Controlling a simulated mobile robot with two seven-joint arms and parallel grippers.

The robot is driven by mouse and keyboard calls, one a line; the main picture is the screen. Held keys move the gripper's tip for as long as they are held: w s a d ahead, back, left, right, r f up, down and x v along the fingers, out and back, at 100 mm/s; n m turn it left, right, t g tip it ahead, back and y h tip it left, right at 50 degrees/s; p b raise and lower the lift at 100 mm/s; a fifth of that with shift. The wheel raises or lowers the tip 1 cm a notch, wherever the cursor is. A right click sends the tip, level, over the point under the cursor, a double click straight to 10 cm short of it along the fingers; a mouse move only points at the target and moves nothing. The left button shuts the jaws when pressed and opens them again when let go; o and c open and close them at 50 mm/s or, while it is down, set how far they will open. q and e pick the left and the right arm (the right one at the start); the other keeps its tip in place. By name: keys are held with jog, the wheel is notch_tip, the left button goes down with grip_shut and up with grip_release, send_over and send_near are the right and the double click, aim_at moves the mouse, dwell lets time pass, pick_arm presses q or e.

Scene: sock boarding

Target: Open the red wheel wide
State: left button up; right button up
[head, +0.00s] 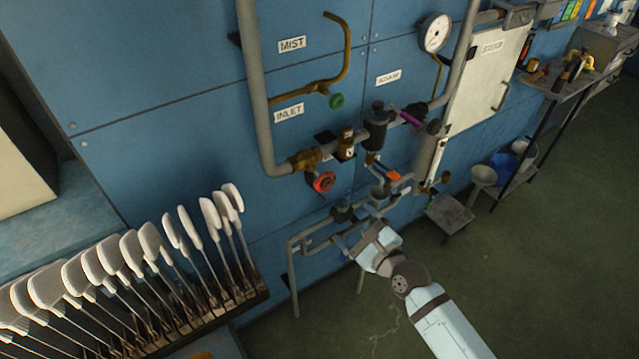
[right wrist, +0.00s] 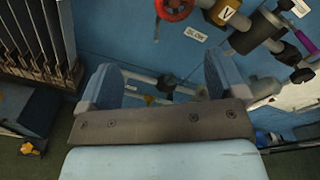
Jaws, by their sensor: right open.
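The red wheel (head: 323,181) is a small round handwheel on the brass valve at the lower end of the grey inlet pipe, on the blue wall. In the right wrist view the red wheel (right wrist: 174,9) is cut by the top edge, above the gap between my fingers. My right gripper (head: 358,228) is open and empty, below and to the right of the wheel and apart from it. Its two blue-grey fingers (right wrist: 162,80) stand wide apart in the wrist view. My left gripper is not in view.
A green wheel (head: 336,101) sits on the brass mist pipe above. A dark valve body (head: 377,130) and a purple lever (head: 411,119) are to the right. Low grey pipework (head: 300,252) runs near my right gripper. A rack of white boards (head: 140,250) stands at left.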

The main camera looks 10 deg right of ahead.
aim_at(327, 183)
jog(key=w+a+m, duration=0.1)
jog(key=w, duration=0.4)
jog(key=w+a+r+m, duration=0.1)
jog(key=w+a+m, duration=0.1)
jog(key=w, duration=0.3)
jog(key=w+a+m, duration=0.1)
jog(key=w, duration=0.4)
jog(key=shift+a+r+t+p, duration=0.3)
jog(key=shift+a+p, duration=0.05)
jog(key=shift+a, duration=0.05)
jog(key=c, duration=0.9)
